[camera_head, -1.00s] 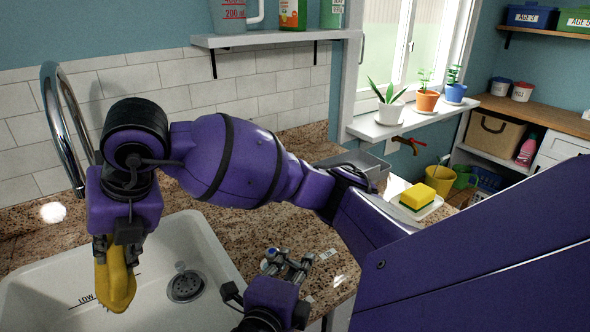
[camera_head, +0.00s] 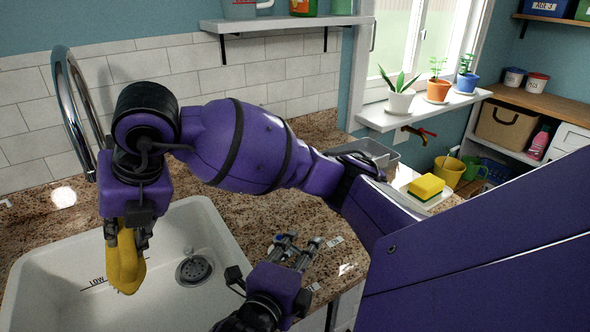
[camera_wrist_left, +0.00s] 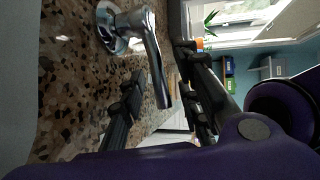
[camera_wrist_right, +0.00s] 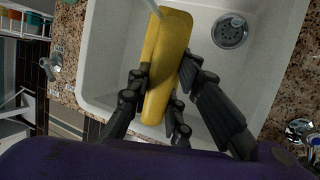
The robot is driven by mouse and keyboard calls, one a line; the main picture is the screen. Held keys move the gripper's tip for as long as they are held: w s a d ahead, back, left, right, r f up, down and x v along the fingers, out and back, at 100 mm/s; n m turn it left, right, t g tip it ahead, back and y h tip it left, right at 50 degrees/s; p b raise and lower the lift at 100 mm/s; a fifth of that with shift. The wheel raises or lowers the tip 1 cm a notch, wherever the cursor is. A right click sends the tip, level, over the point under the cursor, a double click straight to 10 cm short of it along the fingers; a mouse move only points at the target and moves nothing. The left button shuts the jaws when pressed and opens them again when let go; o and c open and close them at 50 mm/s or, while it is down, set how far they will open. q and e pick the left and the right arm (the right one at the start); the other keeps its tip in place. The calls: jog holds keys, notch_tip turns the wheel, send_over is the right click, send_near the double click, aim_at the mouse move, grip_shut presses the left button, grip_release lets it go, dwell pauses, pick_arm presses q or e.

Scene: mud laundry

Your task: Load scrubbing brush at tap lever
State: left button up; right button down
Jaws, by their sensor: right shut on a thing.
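My right gripper (camera_head: 128,232) is shut on a yellow, elongated thing (camera_head: 125,262), apparently the scrubbing brush. It hangs over the white sink; no bristles can be made out. In the right wrist view the yellow thing (camera_wrist_right: 166,62) sits between the fingers (camera_wrist_right: 160,95).
A tall chrome spout (camera_head: 66,100) stands behind the sink (camera_head: 225,240). Its drain (camera_head: 195,270) is uncovered. A yellow-green sponge (camera_head: 427,187) lies on a white dish at the counter's right. Potted plants (camera_head: 400,102) stand on the windowsill.

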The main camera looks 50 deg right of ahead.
pick_arm(q)
jog(key=v, duration=1.1)
jog(key=shift+s+a+r, duration=0.1)
jog(key=shift+s+a, duration=0.05)
jog(key=shift+a, duration=0.25)
dwell(0.5)
jog(key=x, duration=1.2)
grip_shut()
